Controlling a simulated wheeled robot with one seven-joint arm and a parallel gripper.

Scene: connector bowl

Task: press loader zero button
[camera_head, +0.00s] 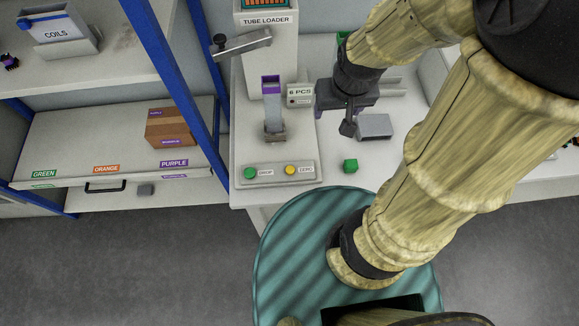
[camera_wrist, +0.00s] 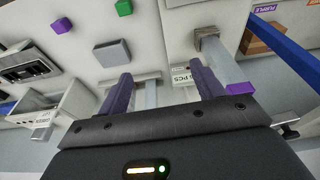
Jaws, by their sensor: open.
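The tube loader (camera_head: 265,60) stands on the white bench, with a small plate at its front. On that plate are a yellow button (camera_head: 290,170), whose label appears to read ZERO, and a green button (camera_head: 250,173) to its left. My gripper (camera_head: 343,111) is behind and to the right of the yellow button, apart from it, above the bench. In the wrist view my gripper (camera_wrist: 160,78) shows two purple fingers spread apart with nothing held between them. Neither button shows in the wrist view.
A "6 PCS" sign (camera_head: 299,92) is just left of my gripper. A grey block (camera_head: 375,126) and a green cube (camera_head: 350,165) lie on the bench nearby. A purple cube (camera_wrist: 64,25) shows in the wrist view. A blue shelf post (camera_head: 180,90) stands left.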

